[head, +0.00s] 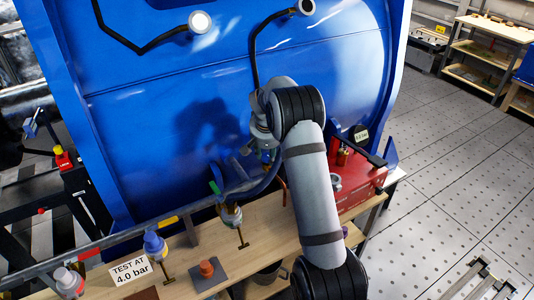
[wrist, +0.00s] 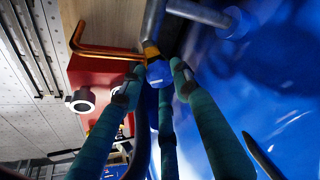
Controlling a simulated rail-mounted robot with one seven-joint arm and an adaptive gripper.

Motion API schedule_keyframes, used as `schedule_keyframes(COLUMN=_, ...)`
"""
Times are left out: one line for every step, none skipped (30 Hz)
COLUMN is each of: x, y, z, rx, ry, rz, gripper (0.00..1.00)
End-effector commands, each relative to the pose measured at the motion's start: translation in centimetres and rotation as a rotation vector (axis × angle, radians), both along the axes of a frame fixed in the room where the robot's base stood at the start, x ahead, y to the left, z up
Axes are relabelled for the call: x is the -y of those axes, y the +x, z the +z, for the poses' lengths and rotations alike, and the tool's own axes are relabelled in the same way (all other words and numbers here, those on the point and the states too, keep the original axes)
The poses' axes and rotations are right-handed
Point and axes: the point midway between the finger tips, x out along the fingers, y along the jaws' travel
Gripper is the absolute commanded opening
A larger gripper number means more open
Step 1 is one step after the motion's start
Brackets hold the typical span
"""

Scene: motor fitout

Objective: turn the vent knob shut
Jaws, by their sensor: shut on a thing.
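The blue knob (wrist: 158,74), which I take to be the vent knob, sits at the end of a dark pipe with a yellow band in the wrist view. My gripper (wrist: 155,75) has its teal fingers closed around this knob from several sides. In the head view, my gripper (head: 264,140) points down beside the big blue tank (head: 150,110), near the right end of the pipe. There the knob is mostly hidden by the fingers and my arm. Its turn angle cannot be read.
A green-handled brass valve (head: 231,214), a blue-capped fitting (head: 154,243) and a sign (head: 131,271) reading "TEST AT 4.0 bar" are along the wooden bench (head: 205,260).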

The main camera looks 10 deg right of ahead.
Motion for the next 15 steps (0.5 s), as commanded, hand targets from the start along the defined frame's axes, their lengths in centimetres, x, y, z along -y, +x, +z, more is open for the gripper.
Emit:
schedule_keyframes(x=-0.12, y=0.28, z=0.28, rx=0.009, ry=0.000, rz=0.004, gripper=0.10)
schedule_keyframes(x=-0.13, y=0.28, z=0.30, rx=0.010, ry=-0.001, rz=0.004, gripper=0.08)
schedule_keyframes(x=-0.13, y=0.30, z=0.31, rx=0.010, ry=-0.001, rz=0.004, gripper=0.06)
schedule_keyframes(x=-0.14, y=0.31, z=0.33, rx=0.011, ry=0.000, rz=0.004, gripper=0.05)
schedule_keyframes(x=-0.15, y=0.32, z=0.32, rx=0.011, ry=0.000, rz=0.004, gripper=0.04)
schedule_keyframes(x=-0.19, y=0.35, z=0.26, rx=0.012, ry=-0.001, rz=0.000, gripper=0.04)
schedule_keyframes(x=-0.25, y=0.38, z=0.16, rx=0.013, ry=0.000, rz=-0.010, gripper=0.04)
schedule_keyframes(x=-0.31, y=0.38, z=0.02, rx=0.013, ry=-0.001, rz=-0.024, gripper=0.04)
schedule_keyframes(x=-0.40, y=0.40, z=-0.15, rx=0.014, ry=-0.001, rz=-0.054, gripper=0.04)
schedule_keyframes(x=-0.42, y=0.45, z=-0.22, rx=0.016, ry=-0.001, rz=-0.084, gripper=0.04)
schedule_keyframes(x=-0.46, y=0.44, z=-0.27, rx=0.016, ry=-0.001, rz=-0.117, gripper=0.04)
schedule_keyframes(x=-0.44, y=0.51, z=-0.20, rx=0.017, ry=-0.001, rz=-0.164, gripper=0.04)
schedule_keyframes(x=-0.53, y=0.54, z=-0.12, rx=0.018, ry=0.000, rz=-0.198, gripper=0.04)
schedule_keyframes(x=-0.49, y=0.56, z=-0.06, rx=0.017, ry=0.000, rz=-0.231, gripper=0.04)
schedule_keyframes(x=-0.45, y=0.57, z=0.03, rx=0.015, ry=-0.001, rz=-0.269, gripper=0.04)
